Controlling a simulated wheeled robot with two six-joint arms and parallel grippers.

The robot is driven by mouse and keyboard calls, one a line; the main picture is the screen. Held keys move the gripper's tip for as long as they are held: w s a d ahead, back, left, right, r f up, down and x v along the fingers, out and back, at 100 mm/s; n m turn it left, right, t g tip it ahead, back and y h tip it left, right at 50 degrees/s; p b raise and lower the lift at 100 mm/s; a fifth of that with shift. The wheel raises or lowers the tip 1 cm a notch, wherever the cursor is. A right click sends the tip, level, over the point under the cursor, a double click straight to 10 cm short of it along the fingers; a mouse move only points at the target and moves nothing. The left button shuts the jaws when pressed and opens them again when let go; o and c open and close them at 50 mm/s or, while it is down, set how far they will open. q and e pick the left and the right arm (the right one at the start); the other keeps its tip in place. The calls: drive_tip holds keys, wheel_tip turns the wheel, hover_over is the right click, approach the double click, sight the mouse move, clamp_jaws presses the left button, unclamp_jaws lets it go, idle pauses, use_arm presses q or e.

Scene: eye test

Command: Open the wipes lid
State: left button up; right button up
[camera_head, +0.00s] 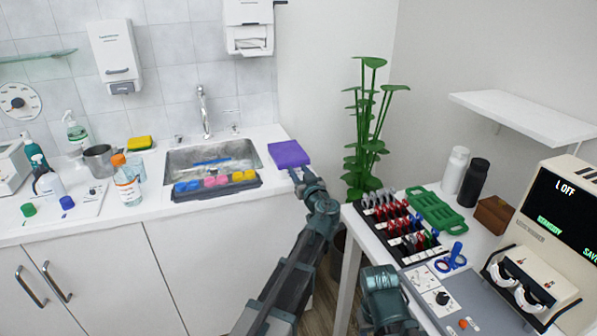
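A flat purple box (289,153) lies on the counter just right of the sink. It may be the wipes pack, but no label shows and I cannot tell a separate lid on it. My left gripper (297,174) is at the near edge of the purple box, at the counter's front right corner. It is small and seen from behind, so I cannot tell whether it touches the box or whether its fingers are open. My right arm shows only as a link at the bottom. Its gripper is not in view.
A steel sink (181,162) has a tray of coloured blocks (258,183) along its front. Bottles and a metal cup (99,160) stand to the left. A tall plant (366,130) rises right of my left arm. The right table holds a black rack (398,251) and a machine (556,225).

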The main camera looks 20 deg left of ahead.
use_arm(q)
clamp_jaws()
idle(0.9)
